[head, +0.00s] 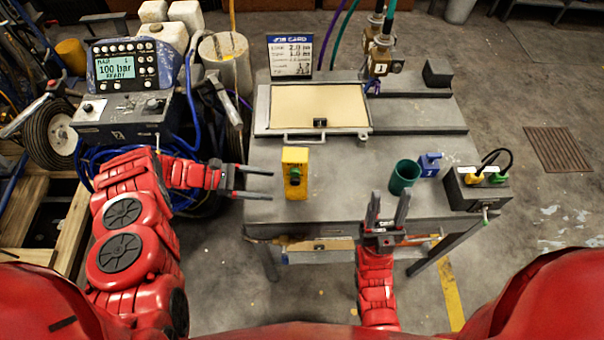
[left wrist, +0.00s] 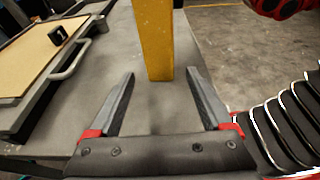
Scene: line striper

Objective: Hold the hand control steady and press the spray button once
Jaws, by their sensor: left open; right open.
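The yellow hand control (head: 296,158) stands upright on the grey bench, with a dark part and a small green spot, perhaps the spray button (head: 295,178), on its near face. My left gripper (head: 271,184) is open, low over the bench, its fingertips just left of the hand control and apart from it. In the left wrist view, the yellow control (left wrist: 153,35) rises between the lines of the two open fingers (left wrist: 160,74), near their tips. Its button does not show there. My right gripper (head: 389,196) is open and empty at the bench's front edge, fingers pointing away from me.
A green cup (head: 404,176), a blue block (head: 429,164) and a grey box with yellow and green connectors (head: 478,187) are on the right. The pump display (head: 118,67) reads 100 bar, READY.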

